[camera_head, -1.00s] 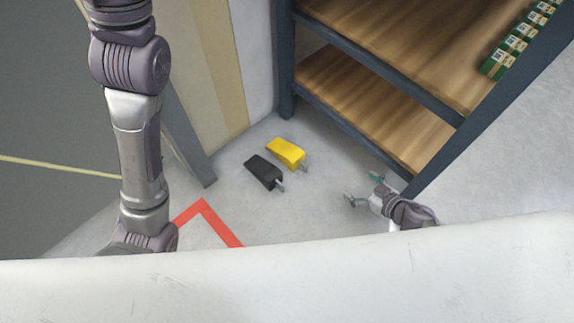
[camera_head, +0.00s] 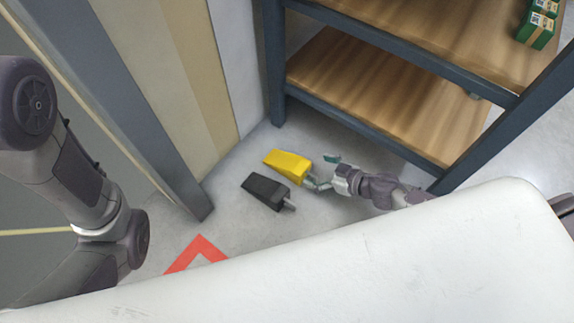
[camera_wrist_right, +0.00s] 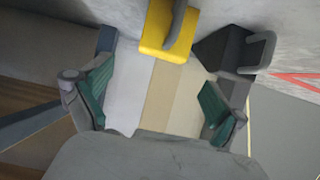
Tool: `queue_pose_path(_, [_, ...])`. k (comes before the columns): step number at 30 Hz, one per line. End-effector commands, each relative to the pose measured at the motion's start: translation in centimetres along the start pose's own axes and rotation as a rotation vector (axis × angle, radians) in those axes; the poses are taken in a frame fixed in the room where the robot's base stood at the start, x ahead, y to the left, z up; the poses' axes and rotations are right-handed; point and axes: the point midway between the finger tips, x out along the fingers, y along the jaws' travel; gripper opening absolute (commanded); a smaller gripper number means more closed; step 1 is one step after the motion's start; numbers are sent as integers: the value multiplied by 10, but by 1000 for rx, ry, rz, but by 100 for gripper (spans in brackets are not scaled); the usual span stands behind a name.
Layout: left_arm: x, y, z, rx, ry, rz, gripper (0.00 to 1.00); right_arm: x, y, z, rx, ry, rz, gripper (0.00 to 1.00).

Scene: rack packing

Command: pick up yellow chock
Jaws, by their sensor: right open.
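The yellow chock (camera_head: 287,165) lies on the grey floor in the head view, with a grey handle on its right end. In the right wrist view the yellow chock (camera_wrist_right: 152,37) is at the top, ahead of the fingers, its grey handle toward me. The black chock (camera_head: 265,191) lies just in front of it; in the wrist view the black chock (camera_wrist_right: 216,50) is to its right. My right gripper (camera_head: 323,172) is open and empty, close to the handle end of the yellow chock; its green-padded fingers (camera_wrist_right: 160,97) are spread apart. My left gripper is out of view.
A rack with wooden shelves (camera_head: 370,88) and dark posts stands right behind the chocks. Green boxes (camera_head: 537,28) sit on its upper shelf. Red floor tape (camera_head: 198,250) marks the floor in front.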

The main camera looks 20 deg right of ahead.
Motion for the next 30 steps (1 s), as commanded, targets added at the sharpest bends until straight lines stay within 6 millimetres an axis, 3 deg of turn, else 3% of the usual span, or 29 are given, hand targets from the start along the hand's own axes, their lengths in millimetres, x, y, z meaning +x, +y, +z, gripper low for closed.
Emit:
queue_pose_path(1, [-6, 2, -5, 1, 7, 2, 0, 15, 1, 3, -1, 4, 0, 96])
queue_pose_path(6, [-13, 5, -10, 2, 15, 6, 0, 44, 1, 2, -1, 2, 1, 96])
queue_pose_path(14, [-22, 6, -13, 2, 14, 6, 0, 63, 0, 2, 0, 2, 0, 96])
queue_pose_path(21, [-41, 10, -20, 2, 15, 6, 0, 98, -1, 1, -1, 2, 1, 96])
queue_pose_path(30, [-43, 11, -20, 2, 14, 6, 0, 107, -1, -1, 2, 0, 1, 96])
